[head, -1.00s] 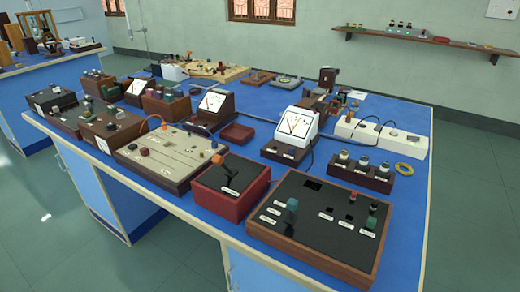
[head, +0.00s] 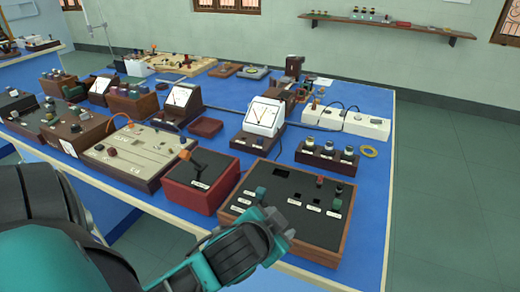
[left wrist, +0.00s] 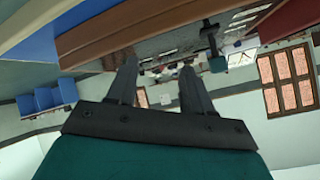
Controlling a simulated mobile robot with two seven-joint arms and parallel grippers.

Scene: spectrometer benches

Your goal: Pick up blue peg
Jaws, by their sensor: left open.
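No peg looks clearly blue. A teal peg (head: 260,194) stands on the left part of a wood-rimmed box with a black top (head: 300,188), at the front right of the bench. Smaller red and dark green pegs (head: 336,204) stand at its right side. My left gripper (head: 282,222) is over the box's near edge, just right of and nearer than the teal peg. In the left wrist view its two fingers (left wrist: 158,85) are apart with nothing gripped. A teal piece (left wrist: 217,63) beyond the right finger may be the same peg. My right gripper is out of view.
A red box with a lever (head: 202,180) stands left of the black-topped box. A white meter (head: 262,118) and a row of knobs (head: 327,155) stand behind it.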

